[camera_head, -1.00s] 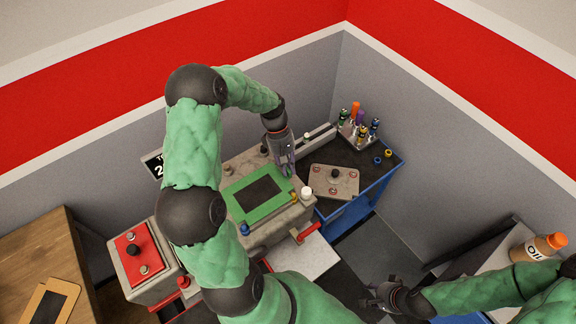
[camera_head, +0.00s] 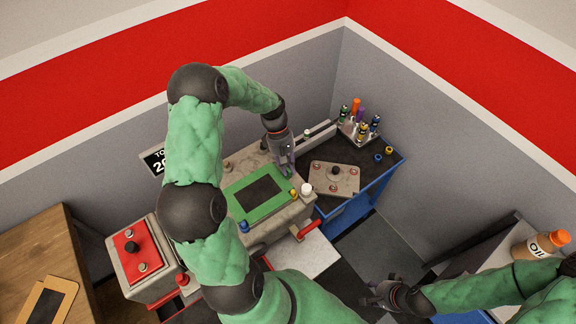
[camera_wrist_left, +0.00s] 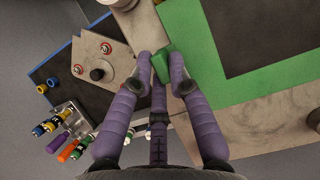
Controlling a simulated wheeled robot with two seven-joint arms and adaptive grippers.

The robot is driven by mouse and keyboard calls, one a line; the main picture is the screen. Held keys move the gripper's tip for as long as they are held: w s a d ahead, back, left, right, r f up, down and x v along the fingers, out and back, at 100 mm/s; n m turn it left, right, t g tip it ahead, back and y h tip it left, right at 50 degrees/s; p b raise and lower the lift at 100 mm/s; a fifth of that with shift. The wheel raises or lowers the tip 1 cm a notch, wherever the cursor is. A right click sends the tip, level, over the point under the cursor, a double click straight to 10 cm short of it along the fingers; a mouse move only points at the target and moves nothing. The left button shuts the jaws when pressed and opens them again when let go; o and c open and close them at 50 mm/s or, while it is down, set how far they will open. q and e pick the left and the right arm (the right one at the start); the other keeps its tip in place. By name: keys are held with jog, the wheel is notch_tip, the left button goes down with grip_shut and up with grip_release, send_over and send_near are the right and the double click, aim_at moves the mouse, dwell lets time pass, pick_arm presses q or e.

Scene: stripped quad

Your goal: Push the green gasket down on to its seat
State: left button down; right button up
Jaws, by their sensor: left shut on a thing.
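The green gasket (camera_head: 235,202) is a flat rectangular frame on top of the grey engine block (camera_head: 301,209), around a dark opening. The block also shows in the left wrist view (camera_wrist_left: 270,138). I cannot tell whether there is a gap under the gasket. My left gripper (camera_head: 287,170) is at the gasket's far right corner. In the left wrist view, its purple fingers are shut on a small green tab (camera_wrist_left: 161,66) beside the gasket frame (camera_wrist_left: 205,62). A finger hides where tab and frame join. My right gripper (camera_head: 366,292) is open and empty at lower right.
A blue cart (camera_head: 372,195) on the right bears a grey cover plate (camera_head: 322,180) and a rack of coloured tools (camera_head: 349,130). A red-topped box (camera_head: 122,246) stands at left. An oil bottle (camera_head: 530,249) is on the right-hand bench. My left arm crosses the block's left side.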

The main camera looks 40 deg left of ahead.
pick_arm(q)
jog(key=shift+f, duration=0.4)
jog(key=c, duration=1.1)
grip_release()
jog(key=v, duration=1.2)
jog(key=shift+d, duration=0.1)
